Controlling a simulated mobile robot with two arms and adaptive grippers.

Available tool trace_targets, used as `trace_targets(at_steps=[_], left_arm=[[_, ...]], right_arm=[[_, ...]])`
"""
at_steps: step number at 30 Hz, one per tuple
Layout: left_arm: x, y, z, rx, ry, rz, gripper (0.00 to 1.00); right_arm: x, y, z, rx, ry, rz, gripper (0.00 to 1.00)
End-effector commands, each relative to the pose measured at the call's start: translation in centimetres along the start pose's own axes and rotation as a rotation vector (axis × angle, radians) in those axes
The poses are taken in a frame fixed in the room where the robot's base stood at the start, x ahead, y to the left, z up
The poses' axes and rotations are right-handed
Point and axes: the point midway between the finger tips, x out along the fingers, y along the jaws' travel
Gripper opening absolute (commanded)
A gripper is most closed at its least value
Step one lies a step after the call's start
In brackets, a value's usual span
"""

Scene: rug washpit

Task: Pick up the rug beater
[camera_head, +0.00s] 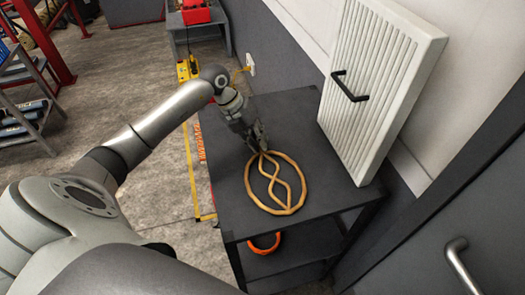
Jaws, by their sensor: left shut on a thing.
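The rug beater (251,189) is a tan looped oval with wavy inner strands. It is over the dark table (308,122), its loop toward the table's front. My left gripper (260,146) is shut on the rug beater at its narrow far end. The gripper covers that end, so any handle there is hidden. I cannot tell whether the loop touches the tabletop or is slightly above it. My right gripper is not in view.
A white ribbed panel (375,85) with a black handle (348,88) stands at the table's right. An orange ring (264,246) is on the lower shelf. A grey door with a metal handle (460,266) is at lower right. Open floor lies left.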

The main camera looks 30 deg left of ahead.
Motion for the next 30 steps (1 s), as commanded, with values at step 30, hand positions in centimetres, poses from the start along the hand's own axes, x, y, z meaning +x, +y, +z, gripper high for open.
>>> trace_targets(at_steps=[30], left_arm=[[-13.9, 1.6, 8.2, -0.002, -0.003, -0.003, 0.0]], right_arm=[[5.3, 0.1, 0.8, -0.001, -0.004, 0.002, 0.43]])
